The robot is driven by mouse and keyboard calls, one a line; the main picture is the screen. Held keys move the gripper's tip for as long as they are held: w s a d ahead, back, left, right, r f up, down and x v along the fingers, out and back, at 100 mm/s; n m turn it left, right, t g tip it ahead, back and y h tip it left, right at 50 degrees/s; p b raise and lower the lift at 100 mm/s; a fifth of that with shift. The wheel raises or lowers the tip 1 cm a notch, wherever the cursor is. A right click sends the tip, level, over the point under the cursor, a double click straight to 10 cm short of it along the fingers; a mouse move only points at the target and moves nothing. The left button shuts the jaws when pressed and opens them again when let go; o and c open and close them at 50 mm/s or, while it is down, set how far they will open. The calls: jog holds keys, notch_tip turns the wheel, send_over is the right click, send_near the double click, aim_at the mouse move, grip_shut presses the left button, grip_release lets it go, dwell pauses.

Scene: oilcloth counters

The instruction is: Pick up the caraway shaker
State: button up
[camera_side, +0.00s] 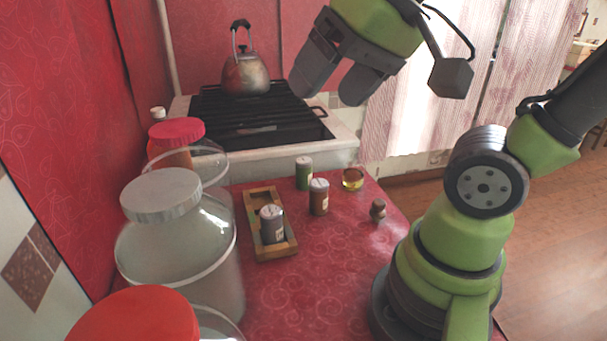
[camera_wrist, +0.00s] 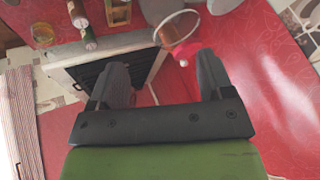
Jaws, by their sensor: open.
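Three small shakers with pale tops stand on the red counter (camera_side: 330,260), and I cannot read their labels to tell which is caraway. A green shaker (camera_side: 304,174) stands at the back, a brown shaker (camera_side: 319,198) in front of it, and a grey-purple shaker (camera_side: 272,225) stands in a wooden rack (camera_side: 276,252). My gripper (camera_side: 326,96) is open and empty, high above the counter and apart from the shakers. In the wrist view, my gripper (camera_wrist: 162,65) shows spread fingers, with the green shaker (camera_wrist: 89,42) and brown shaker (camera_wrist: 81,17) at the upper left.
Large glass jars, one with a grey lid (camera_side: 160,193) and one with a red lid (camera_side: 135,318), line the left side. A stove (camera_side: 260,120) with a kettle (camera_side: 246,75) is behind. A small amber jar (camera_side: 352,179) and a small brown object (camera_side: 378,210) stand right of the shakers.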

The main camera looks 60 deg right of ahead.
jog(key=w+d+m+g+h, duration=0.1)
jog(key=w+d+m+g, duration=0.1)
jog(key=w+d, duration=0.5)
jog(key=m+g, duration=0.3)
jog(key=g, duration=0.1)
send_over(304, 173)
jog(key=w, duration=0.2)
notch_tip(304, 173, down, 17)
jog(key=shift+g+h, duration=0.3)
jog(key=f, duration=0.2)
jog(key=d+f, duration=0.1)
jog(key=f, duration=0.2)
jog(key=s+f, duration=0.1)
jog(key=f, duration=0.1)
jog(key=shift+d+f, duration=0.2)
notch_tip(304, 173, down, 6)
jog(key=shift+d+r, duration=0.1)
jog(key=c, duration=1)
